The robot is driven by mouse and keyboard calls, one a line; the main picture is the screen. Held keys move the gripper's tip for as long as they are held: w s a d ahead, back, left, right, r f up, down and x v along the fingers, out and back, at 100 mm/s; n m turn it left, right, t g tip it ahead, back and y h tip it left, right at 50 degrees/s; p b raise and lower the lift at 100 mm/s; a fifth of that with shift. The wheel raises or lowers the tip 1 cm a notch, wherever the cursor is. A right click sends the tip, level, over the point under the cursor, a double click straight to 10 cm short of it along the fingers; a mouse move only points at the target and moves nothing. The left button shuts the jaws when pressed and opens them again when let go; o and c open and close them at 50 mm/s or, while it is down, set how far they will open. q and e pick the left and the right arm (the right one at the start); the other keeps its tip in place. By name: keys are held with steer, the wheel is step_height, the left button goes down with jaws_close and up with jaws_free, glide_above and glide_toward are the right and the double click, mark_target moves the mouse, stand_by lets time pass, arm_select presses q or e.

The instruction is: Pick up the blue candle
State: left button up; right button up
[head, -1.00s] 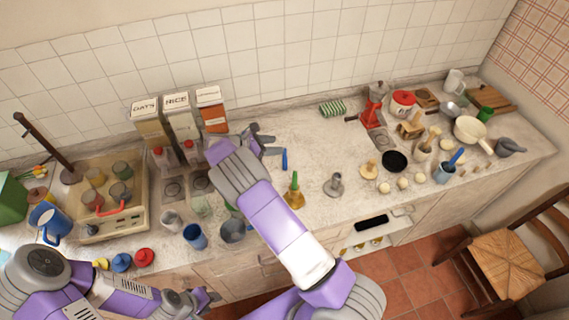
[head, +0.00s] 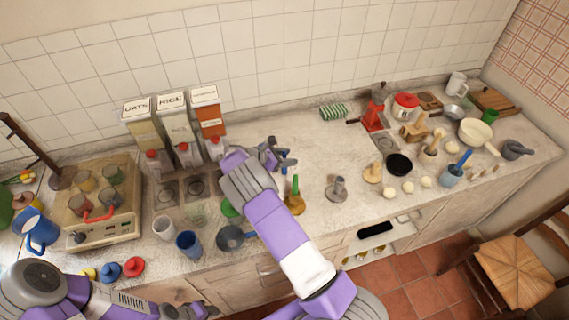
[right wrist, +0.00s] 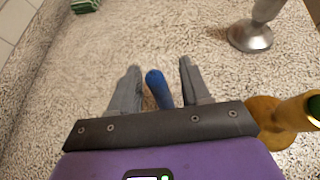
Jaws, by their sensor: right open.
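The blue candle (right wrist: 158,88) shows in the right wrist view as a slim blue stick with a rounded end, between my right gripper's two fingers, with a gap on each side. My right gripper (right wrist: 159,68) is open. In the head view my right gripper (head: 284,154) is low over the middle of the counter and mostly hides the candle. My left gripper (head: 198,312) is at the bottom edge of the head view, partly cut off, and its jaws are unclear.
A grey metal stand (head: 338,188) is further right. Dispensers (head: 172,130) stand behind on the left. The counter behind the gripper is clear.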

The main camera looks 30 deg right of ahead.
steer(key=shift+d+f, duration=0.3)
steer(key=shift+d, duration=0.15)
jaws_close()
